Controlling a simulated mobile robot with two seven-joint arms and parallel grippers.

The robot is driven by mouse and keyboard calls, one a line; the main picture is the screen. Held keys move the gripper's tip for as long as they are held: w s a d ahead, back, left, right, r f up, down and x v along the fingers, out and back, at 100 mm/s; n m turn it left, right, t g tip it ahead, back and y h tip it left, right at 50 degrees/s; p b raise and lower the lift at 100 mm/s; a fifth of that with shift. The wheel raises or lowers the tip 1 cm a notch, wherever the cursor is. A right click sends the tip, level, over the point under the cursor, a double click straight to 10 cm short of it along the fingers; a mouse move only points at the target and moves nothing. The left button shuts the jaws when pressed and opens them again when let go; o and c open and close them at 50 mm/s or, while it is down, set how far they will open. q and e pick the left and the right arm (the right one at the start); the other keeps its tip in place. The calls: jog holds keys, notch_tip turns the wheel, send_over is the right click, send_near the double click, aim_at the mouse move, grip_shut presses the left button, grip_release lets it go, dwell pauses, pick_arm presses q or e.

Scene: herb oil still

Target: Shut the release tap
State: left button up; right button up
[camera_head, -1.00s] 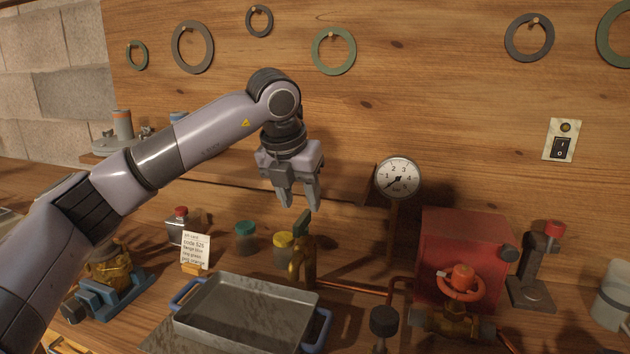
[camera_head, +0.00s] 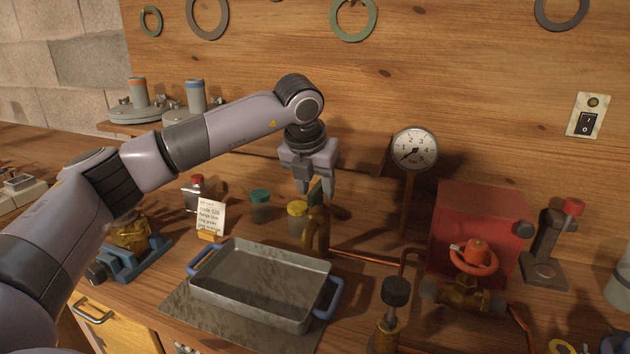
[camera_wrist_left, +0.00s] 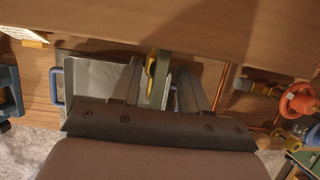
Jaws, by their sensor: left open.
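The release tap appears to be the brass spout (camera_head: 316,232) with an upright dark green lever (camera_head: 317,191), at the back right corner of the metal tray. My left gripper (camera_head: 314,188) points down at the lever, its jaws open. In the head view the lever overlaps the fingertips. In the left wrist view the lever (camera_wrist_left: 151,66) shows edge-on between the open fingers of my left gripper (camera_wrist_left: 158,78), nearer the left finger. I cannot tell whether a finger touches it. My right gripper is not in view.
The grey tray (camera_head: 232,304) with blue handles stands below the spout. Jars (camera_head: 260,206) and a note card (camera_head: 210,216) are to the left.

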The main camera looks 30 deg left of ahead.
pick_arm(q)
grip_shut()
jog(key=shift+m+h, duration=0.5)
jog(key=shift+m, duration=0.7)
jog(key=shift+a, duration=0.1)
jog(key=shift+m+h+p, duration=0.3)
jog(key=shift+m+p, duration=0.2)
jog(key=shift+m, duration=0.8)
